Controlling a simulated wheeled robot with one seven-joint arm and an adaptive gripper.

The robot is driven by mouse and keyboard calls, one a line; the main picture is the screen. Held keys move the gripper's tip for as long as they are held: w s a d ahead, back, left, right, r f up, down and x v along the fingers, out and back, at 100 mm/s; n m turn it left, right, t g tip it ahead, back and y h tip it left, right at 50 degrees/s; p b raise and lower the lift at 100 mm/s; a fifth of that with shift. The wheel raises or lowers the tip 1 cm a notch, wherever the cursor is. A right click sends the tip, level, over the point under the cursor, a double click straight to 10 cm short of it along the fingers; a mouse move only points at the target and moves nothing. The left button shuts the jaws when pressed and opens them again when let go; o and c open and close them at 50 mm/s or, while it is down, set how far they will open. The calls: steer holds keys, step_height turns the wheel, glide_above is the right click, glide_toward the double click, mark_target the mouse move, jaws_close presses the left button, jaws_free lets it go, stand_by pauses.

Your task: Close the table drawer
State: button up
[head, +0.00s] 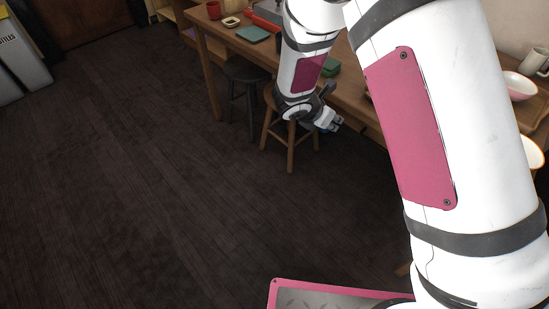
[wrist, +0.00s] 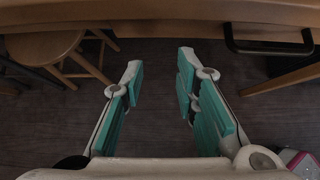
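The wooden table (head: 222,30) runs along the upper part of the head view; its edge also crosses the top of the wrist view (wrist: 150,14). A dark bar handle (wrist: 268,48) shows at the upper right of the wrist view, on the wooden front of the drawer (wrist: 270,32). How far the drawer stands out I cannot tell. My gripper (wrist: 161,66) is open and empty, its teal-padded fingers apart below the table edge and left of the handle. In the head view my gripper (head: 331,122) is beside the table's front; my arm hides much of the table there.
A wooden stool (head: 290,140) and a dark stool (head: 245,82) stand by the table. A red mug (head: 214,9), green book (head: 252,33) and pink bowl (head: 518,86) sit on tabletops. Dark floor (head: 150,170) at left is clear.

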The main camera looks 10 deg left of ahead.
steer(key=s+a+p, duration=0.5)
steer(key=s+a, duration=0.8)
steer(key=s, duration=0.4)
steer(key=shift+s+a, duration=0.3)
steer(key=shift+a, duration=0.1)
